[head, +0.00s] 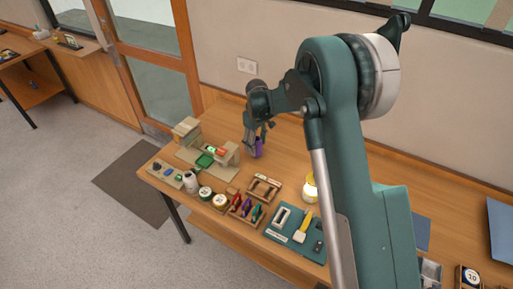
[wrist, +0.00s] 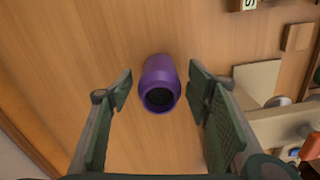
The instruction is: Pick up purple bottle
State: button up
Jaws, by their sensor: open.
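The purple bottle (wrist: 160,84) stands on the wooden table, seen from above in the wrist view with its dark round opening towards me. In the head view the purple bottle (head: 258,148) shows just below my gripper (head: 259,131), partly hidden by it. In the wrist view my gripper (wrist: 158,95) is open, with one green-padded finger to the left of the bottle and one to the right. There is a gap on both sides, and neither finger visibly touches it.
A beige stand (head: 188,130) with a green item is left of the bottle. Round tins (head: 205,193), a wooden divided tray (head: 246,208) and a teal tray (head: 283,236) lie nearer the front edge. The tabletop (wrist: 80,60) around the bottle is mostly clear.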

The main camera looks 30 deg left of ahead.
dwell(0.5)
jog(key=c, duration=1)
jog(key=shift+c, duration=0.2)
jog(key=shift+r, duration=0.1)
jog(key=shift+r, duration=4.95)
